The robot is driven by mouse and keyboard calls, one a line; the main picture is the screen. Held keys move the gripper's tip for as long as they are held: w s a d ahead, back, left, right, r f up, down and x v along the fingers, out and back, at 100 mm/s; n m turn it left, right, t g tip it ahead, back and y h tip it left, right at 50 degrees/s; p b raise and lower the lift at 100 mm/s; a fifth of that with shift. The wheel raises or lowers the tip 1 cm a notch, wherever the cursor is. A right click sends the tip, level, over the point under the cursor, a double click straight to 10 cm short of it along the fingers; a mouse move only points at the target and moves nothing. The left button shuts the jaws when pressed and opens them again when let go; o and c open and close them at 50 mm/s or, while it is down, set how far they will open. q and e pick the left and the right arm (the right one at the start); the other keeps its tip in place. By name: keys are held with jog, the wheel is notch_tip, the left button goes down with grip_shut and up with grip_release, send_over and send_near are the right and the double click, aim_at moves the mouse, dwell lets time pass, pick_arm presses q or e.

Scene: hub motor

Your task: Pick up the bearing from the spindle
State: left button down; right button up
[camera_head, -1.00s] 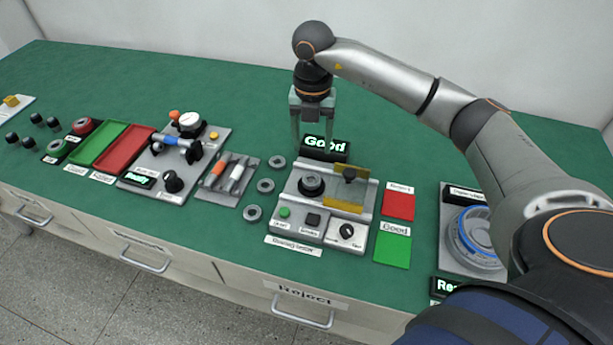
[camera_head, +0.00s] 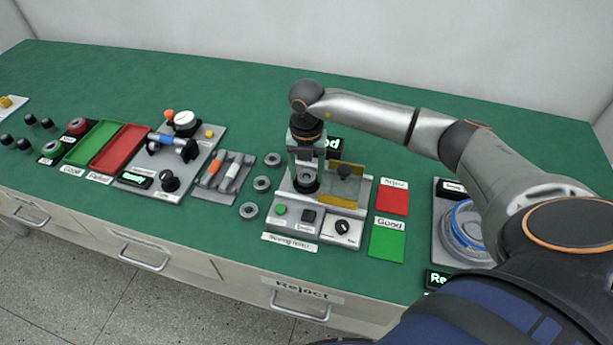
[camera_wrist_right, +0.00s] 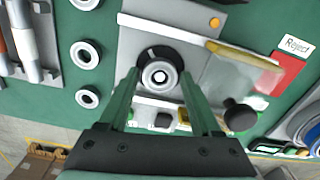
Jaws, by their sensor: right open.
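The bearing (camera_wrist_right: 159,75) is a small silver ring on the dark round spindle (camera_wrist_right: 159,55) of the grey bearing tester (camera_head: 328,222). In the head view the spindle (camera_head: 306,185) is partly hidden by my fingers. My right gripper (camera_head: 306,174) is open and points down over the spindle. In the wrist view its two fingers (camera_wrist_right: 159,77) stand to the left and right of the bearing, with visible gaps. I cannot tell whether the fingertips are level with it. My left gripper is not in view.
A yellowish guard with a black knob (camera_head: 344,171) stands just right of the spindle. Several loose bearings (camera_head: 249,210) lie left of the tester. A red Reject pad (camera_head: 393,200) and a green Good pad (camera_head: 387,239) lie to its right. The lit Good display is partly hidden behind my gripper.

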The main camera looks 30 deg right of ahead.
grip_shut()
dwell(0.3)
jog(key=shift+r, duration=0.1)
